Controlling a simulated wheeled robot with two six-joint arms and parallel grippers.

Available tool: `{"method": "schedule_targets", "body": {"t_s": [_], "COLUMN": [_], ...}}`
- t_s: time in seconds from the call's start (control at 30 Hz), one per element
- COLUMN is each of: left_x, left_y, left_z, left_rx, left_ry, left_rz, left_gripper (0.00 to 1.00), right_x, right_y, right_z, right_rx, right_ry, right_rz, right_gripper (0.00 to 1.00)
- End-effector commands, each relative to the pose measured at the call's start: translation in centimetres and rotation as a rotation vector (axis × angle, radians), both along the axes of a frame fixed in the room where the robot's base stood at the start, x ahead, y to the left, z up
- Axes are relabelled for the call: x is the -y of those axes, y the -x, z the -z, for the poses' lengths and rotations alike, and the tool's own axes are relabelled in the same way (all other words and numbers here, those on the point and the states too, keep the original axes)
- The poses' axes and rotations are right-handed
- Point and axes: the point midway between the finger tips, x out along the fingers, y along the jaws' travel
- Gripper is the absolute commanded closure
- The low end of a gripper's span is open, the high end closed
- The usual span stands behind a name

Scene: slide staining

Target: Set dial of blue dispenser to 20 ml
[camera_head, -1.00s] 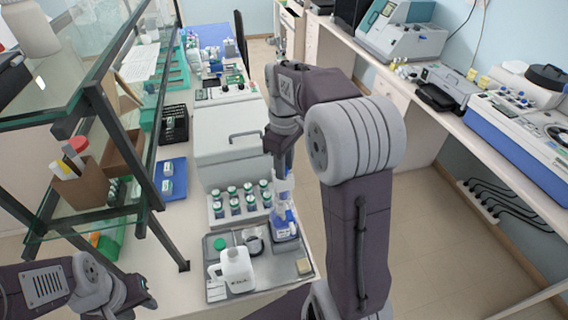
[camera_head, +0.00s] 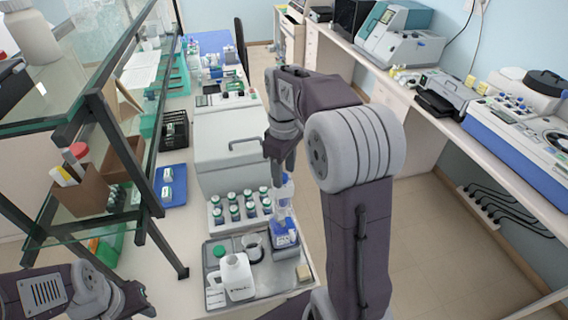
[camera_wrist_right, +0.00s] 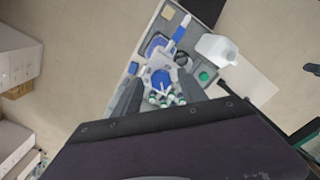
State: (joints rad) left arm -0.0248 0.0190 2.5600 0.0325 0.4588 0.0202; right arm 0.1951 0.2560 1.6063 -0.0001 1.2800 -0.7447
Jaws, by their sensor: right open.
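The blue dispenser (camera_head: 284,233) stands upright on the grey tray (camera_head: 217,298), with a clear upper part and a blue base. My right gripper (camera_head: 277,177) points down at the dispenser's top, which it partly hides. In the right wrist view the open fingers (camera_wrist_right: 161,76) lie on either side of the blue-and-white dispenser top (camera_wrist_right: 160,80). I cannot tell whether they touch it. The dial's marks are too small to read. My left gripper (camera_head: 137,299) is at the lower left, away from the dispenser, and its fingers are unclear.
A white jug (camera_head: 236,277), a small beaker (camera_head: 254,247) and a tan block (camera_head: 304,272) share the tray. A rack of several green-capped bottles (camera_head: 238,208) stands behind it, before a grey box machine (camera_head: 225,150). A glass shelf frame (camera_head: 133,165) stands at left.

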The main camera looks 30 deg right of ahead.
Motion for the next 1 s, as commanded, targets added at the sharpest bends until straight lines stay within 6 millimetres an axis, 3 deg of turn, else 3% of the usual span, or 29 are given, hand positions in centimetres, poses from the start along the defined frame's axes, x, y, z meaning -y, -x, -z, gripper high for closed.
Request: {"method": "schedule_targets", "body": {"t_s": [0.4, 1.0], "left_x": [0.0, 0.0], "left_y": [0.0, 0.0], "left_z": [0.0, 0.0], "left_rx": [0.0, 0.0], "left_ry": [0.0, 0.0], "left_rz": [0.0, 0.0], "left_gripper": [0.64, 0.64], "right_x": [0.0, 0.0], "right_y": [0.0, 0.0], "right_z": [-7.7, -8.5], "right_rx": [0.004, 0.001], "right_ry": [0.001, 0.0], "right_rz": [0.0, 0.0], "right_gripper": [0.51, 0.51]}}
